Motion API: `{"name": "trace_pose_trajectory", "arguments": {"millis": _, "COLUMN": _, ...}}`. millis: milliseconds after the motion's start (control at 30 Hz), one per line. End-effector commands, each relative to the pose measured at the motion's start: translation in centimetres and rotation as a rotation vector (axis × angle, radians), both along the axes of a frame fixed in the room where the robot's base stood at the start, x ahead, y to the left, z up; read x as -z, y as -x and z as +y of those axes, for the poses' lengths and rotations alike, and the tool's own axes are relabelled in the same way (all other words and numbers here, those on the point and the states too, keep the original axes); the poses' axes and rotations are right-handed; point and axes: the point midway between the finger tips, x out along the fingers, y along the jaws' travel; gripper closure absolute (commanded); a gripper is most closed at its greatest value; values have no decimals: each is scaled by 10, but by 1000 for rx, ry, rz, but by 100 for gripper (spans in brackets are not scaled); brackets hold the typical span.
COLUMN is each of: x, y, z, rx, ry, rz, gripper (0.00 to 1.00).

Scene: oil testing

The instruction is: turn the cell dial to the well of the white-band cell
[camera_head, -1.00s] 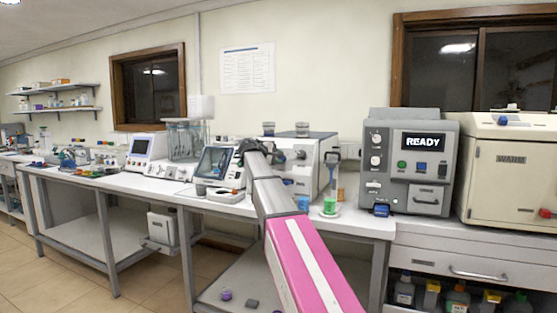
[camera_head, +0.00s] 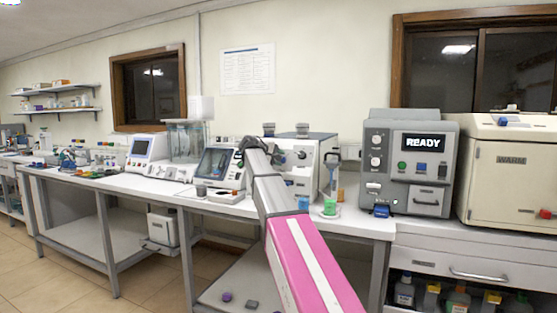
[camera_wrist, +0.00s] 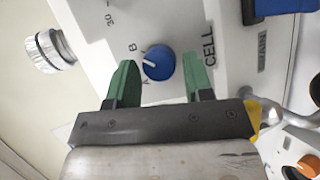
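The cell dial (camera_wrist: 159,62) is a round blue knob on a light panel in the wrist view, beside the printed word CELL. Its small white mark points left, between the letters A and B. My gripper (camera_wrist: 160,75) is open, with one green finger on each side of the dial. A gap shows between the dial and each finger, so it is not gripped. In the head view my arm reaches to the white instrument (camera_head: 318,150), and my gripper's fingers cannot be made out there. I cannot make out a white-band cell in either view.
A silver knob (camera_wrist: 45,50) sticks out at the left of the panel in the wrist view. A curved metal part (camera_wrist: 290,105) is at the right. A green-filled beaker (camera_head: 330,207) and a grey READY unit (camera_head: 410,165) stand right of my arm.

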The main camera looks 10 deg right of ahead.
Motion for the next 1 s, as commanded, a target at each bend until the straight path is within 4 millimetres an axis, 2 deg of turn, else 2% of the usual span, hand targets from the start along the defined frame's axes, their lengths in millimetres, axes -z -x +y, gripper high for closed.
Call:
{"name": "trace_pose_trajectory", "arguments": {"millis": 300, "x": -1, "y": 0, "z": 0, "rx": -1, "ry": 2, "rz": 1, "gripper": 40}}
{"name": "trace_pose_trajectory", "arguments": {"millis": 433, "x": -3, "y": 4, "z": 7, "rx": -2, "ry": 2, "rz": 0, "gripper": 40}}
{"name": "trace_pose_trajectory", "arguments": {"millis": 800, "x": -29, "y": 30, "z": 60, "rx": -3, "ry": 1, "rz": 1, "gripper": 40}}
{"name": "trace_pose_trajectory", "arguments": {"millis": 1000, "x": -39, "y": 40, "z": 82, "rx": -1, "ry": 1, "rz": 0, "gripper": 40}}
